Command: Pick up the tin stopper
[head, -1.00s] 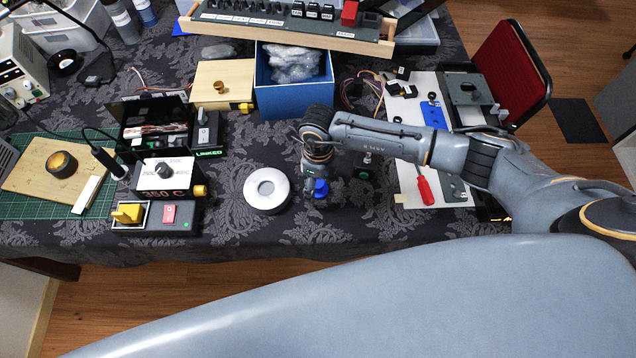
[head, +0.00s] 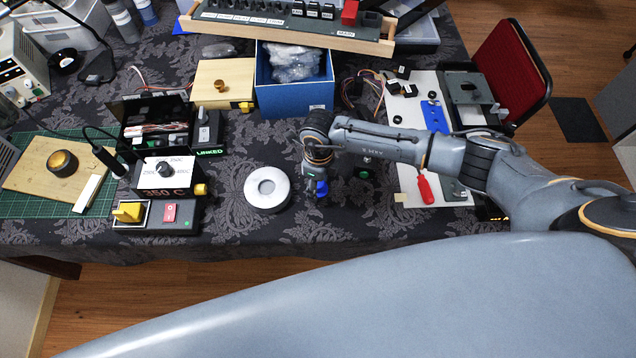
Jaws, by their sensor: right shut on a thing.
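My right gripper (head: 313,192) points down over the dark patterned cloth near the middle of the table, right of a white round piece with a hollow centre (head: 267,189). It is shut on a small blue piece (head: 322,188), which I take to be the tin stopper. The blue piece shows at the right side of the fingers, and the rest of it is hidden. I cannot tell whether it touches the cloth. My left gripper is not in view.
A blue box (head: 293,99) with plastic bags stands behind. A box with a dial (head: 165,171) and a switch box (head: 172,217) stand to the left. The cloth in front is clear.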

